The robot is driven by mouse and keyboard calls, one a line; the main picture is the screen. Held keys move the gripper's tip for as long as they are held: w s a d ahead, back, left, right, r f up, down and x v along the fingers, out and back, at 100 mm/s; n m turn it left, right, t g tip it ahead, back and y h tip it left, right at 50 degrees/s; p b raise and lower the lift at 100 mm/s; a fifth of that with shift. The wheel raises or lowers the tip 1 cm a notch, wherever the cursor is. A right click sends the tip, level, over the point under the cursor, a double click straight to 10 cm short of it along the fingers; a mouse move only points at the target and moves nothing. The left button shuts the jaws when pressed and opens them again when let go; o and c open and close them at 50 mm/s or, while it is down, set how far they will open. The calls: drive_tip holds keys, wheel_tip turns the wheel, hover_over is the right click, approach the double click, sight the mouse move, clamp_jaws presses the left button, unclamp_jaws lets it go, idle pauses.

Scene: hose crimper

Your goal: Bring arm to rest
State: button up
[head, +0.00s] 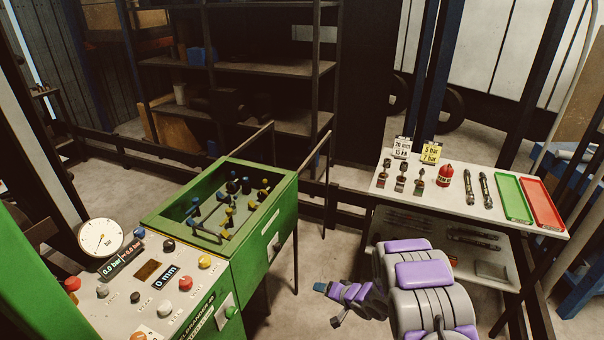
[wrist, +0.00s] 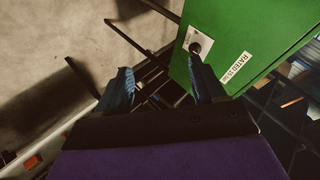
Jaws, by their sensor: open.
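My gripper (head: 326,304) hangs low in the middle of the head view, between the green machine and the white table, in front of my grey and purple arm. In the wrist view my gripper (wrist: 163,88) shows two blue fingers spread apart with nothing between them. The right finger overlaps the green cabinet (wrist: 235,45) in the picture, near a black knob (wrist: 200,48); I cannot tell whether they touch.
At left stands a control panel (head: 122,290) with a gauge (head: 101,238), beside a green foosball-like box (head: 283,213). Dark shelves (head: 245,65) stand behind.

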drive_tip(key=s+d+r+g+h, duration=0.15)
drive_tip(key=d+r+h, duration=0.25)
drive_tip(key=d+r, duration=0.4)
drive_tip(key=s+d+r+t+h, duration=0.1)
drive_tip(key=s+d+r+h, duration=0.1)
drive_tip(key=d+r+h, duration=0.5)
drive_tip(key=s+d+r+g+y, duration=0.1)
drive_tip(key=s+r+g, duration=0.1)
drive_tip(key=s+r, duration=0.6)
drive_tip(key=s+a+r+n+g+y, duration=0.1)
drive_tip(key=s+a+r+g, duration=0.1)
drive_tip(key=s, duration=1)
drive_tip(key=s+a+r+n+g+y, duration=0.1)
drive_tip(key=s+a+r, duration=0.4)
drive_tip(key=s, duration=0.7)
drive_tip(key=s+a+r+n+g+y, duration=0.1)
drive_tip(key=s+a+r+g, duration=0.2)
drive_tip(key=s, duration=0.9)
drive_tip(key=shift+a+r+g, duration=0.35)
drive_tip(key=shift+r+g, duration=0.2)
drive_tip(key=shift+r, duration=0.05)
drive_tip(key=shift+c, duration=0.5)
